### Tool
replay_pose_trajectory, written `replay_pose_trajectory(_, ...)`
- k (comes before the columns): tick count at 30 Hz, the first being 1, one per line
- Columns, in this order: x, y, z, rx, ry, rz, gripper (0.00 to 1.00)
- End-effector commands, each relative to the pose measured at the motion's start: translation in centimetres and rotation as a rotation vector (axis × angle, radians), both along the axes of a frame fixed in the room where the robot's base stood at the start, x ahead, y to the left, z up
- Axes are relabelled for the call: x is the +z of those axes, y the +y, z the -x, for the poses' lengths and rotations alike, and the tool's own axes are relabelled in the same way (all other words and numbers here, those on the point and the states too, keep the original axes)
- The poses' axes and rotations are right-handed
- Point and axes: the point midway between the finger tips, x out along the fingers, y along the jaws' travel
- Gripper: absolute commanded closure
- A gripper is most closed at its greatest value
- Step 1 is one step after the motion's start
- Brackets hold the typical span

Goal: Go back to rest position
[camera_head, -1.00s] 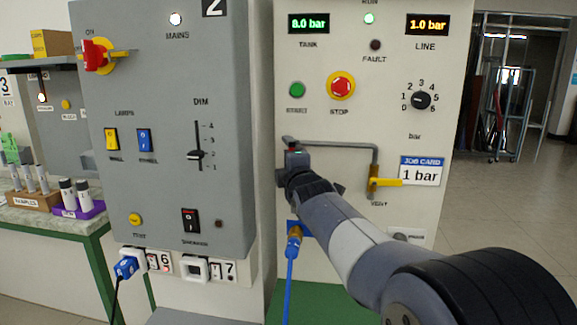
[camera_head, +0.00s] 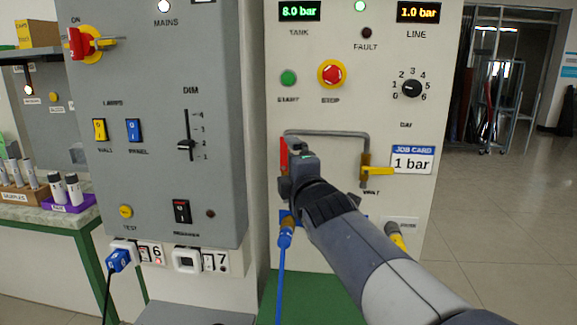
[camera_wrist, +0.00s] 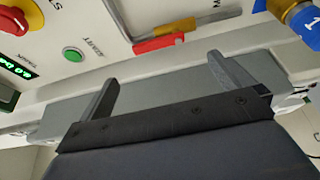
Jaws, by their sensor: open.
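My gripper (camera_head: 298,152) is in front of the lower part of the white compressed-air panel (camera_head: 330,115), beside a red lever (camera_head: 283,155) on a grey pipe. In the wrist view my gripper (camera_wrist: 162,68) has its two fingers wide apart with nothing between them. The red lever (camera_wrist: 158,43) lies beyond the fingertips, apart from them as far as I can tell. The line display (camera_head: 418,12) reads 1.0 bar and the job card (camera_head: 412,160) says 1 bar. The tank display (camera_head: 299,11) reads 8.0 bar.
A yellow vent lever (camera_head: 376,171) is right of my gripper. A blue hose (camera_head: 282,270) hangs below it from a blue fitting. A grey switch cabinet (camera_head: 160,90) stands close on the left, with a bench (camera_head: 75,222) beyond. Open floor (camera_head: 490,200) lies at the right.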

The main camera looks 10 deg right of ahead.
Motion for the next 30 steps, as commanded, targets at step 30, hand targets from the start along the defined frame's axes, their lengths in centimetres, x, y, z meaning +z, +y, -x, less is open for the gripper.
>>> replay_pose_trajectory(30, 0.0, 0.5, -7.2, 0.0, 0.001, 0.0, 0.0)
